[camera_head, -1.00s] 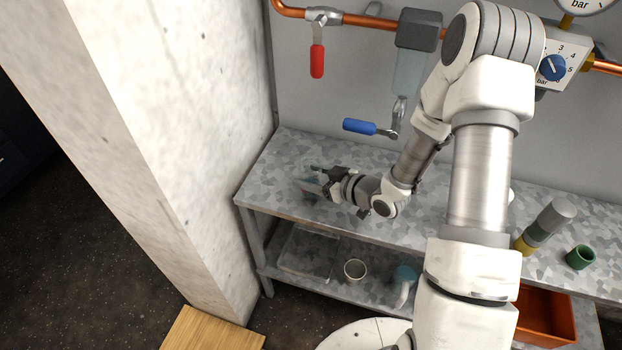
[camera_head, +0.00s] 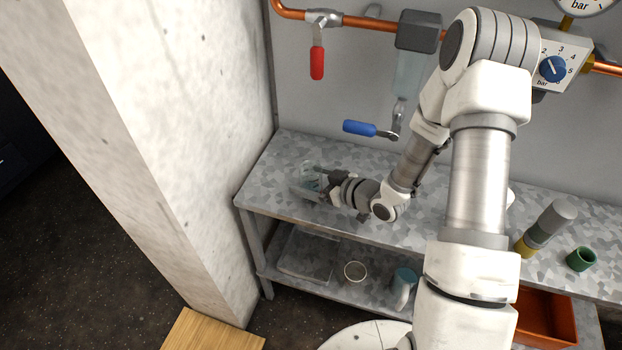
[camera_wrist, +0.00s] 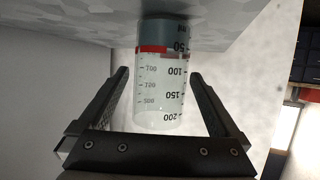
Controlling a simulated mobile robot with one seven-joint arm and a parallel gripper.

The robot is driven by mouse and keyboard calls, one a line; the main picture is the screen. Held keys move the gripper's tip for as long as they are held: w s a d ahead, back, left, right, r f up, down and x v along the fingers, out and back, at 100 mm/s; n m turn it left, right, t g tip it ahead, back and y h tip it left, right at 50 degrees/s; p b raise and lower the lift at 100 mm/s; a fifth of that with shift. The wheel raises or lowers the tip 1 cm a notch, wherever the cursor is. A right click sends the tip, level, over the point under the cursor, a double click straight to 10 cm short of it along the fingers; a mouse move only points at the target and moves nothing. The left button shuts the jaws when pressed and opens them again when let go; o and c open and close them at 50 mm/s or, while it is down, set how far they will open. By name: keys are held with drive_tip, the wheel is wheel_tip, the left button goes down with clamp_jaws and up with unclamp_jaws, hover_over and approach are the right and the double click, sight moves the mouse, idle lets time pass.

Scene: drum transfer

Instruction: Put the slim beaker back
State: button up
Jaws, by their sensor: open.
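The slim beaker (camera_wrist: 158,95) is clear, with dark graduation marks, a red band and a grey-blue part at the bench end. In the wrist view it lies between the two fingers of my gripper (camera_wrist: 159,75), which is open with a gap on each side. In the head view the beaker (camera_head: 311,173) is at the left end of the metal bench top, partly hidden by my gripper (camera_head: 318,184). It appears to stand on the bench; its base contact is hard to see.
A blue-handled valve (camera_head: 360,128) hangs above; a concrete pillar (camera_head: 165,140) stands left.

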drive_tip(key=p+v, duration=0.1)
drive_tip(key=v, duration=1.1)
drive_tip(key=shift+r, duration=0.1)
